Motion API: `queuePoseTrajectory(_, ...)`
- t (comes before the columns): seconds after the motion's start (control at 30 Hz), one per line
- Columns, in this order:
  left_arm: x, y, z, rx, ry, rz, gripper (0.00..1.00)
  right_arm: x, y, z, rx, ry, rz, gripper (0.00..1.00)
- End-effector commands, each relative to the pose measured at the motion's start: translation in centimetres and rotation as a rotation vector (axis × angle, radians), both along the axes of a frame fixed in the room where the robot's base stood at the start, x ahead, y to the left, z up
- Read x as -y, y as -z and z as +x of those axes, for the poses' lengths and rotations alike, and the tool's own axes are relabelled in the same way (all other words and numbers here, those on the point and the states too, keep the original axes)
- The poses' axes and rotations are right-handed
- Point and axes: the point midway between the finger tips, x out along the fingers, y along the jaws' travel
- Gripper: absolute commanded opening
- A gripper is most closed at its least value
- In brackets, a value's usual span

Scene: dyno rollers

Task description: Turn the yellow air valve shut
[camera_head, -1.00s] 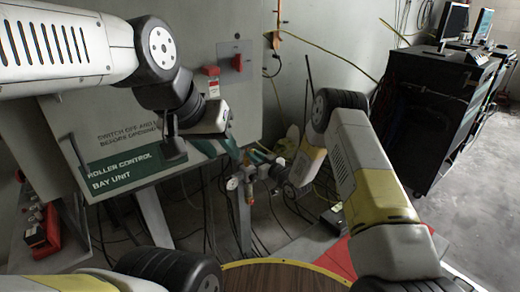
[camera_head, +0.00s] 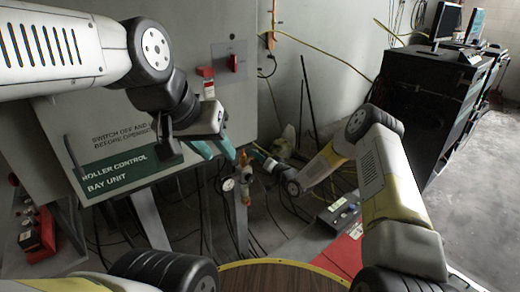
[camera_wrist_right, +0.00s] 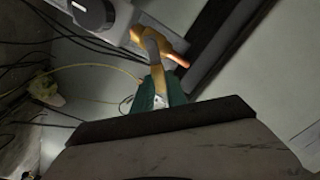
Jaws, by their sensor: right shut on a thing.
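The yellow air valve (camera_head: 245,186) is on an upright pipe in the middle of the head view, with a round white gauge (camera_head: 228,184) to its left. My right gripper (camera_head: 254,152) reaches in from the right and is shut on the valve's yellow upper part. In the right wrist view, the teal fingers (camera_wrist_right: 160,96) close around the yellow piece (camera_wrist_right: 155,50), hiding its lower end. An orange tip (camera_wrist_right: 178,60) sticks out beside it. My left gripper (camera_head: 217,148) is just left of and above the valve, its teal fingers apart and nothing visible between them.
A grey roller control cabinet (camera_head: 120,115) with a red switch (camera_head: 234,63) stands behind my left arm. Black racks with monitors (camera_head: 428,100) stand at the right. Cables lie on the floor around the valve stand. A round brown table (camera_head: 280,278) is at the front.

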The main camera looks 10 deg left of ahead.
Motion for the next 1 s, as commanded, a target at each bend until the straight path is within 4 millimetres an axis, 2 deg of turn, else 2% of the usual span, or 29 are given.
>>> queuePoseTrajectory(0.6, 0.0, 0.0, 0.0, 0.000, 0.000, 0.000, 0.36, 1.1, 2.7, 1.0, -0.397, 0.003, 0.393, 0.00)
queuePoseTrajectory(1.0, 0.0, 0.0, 0.0, 0.000, 0.000, 0.000, 0.36, 1.1, 3.7, 1.1, -0.538, 0.002, 0.532, 0.00)
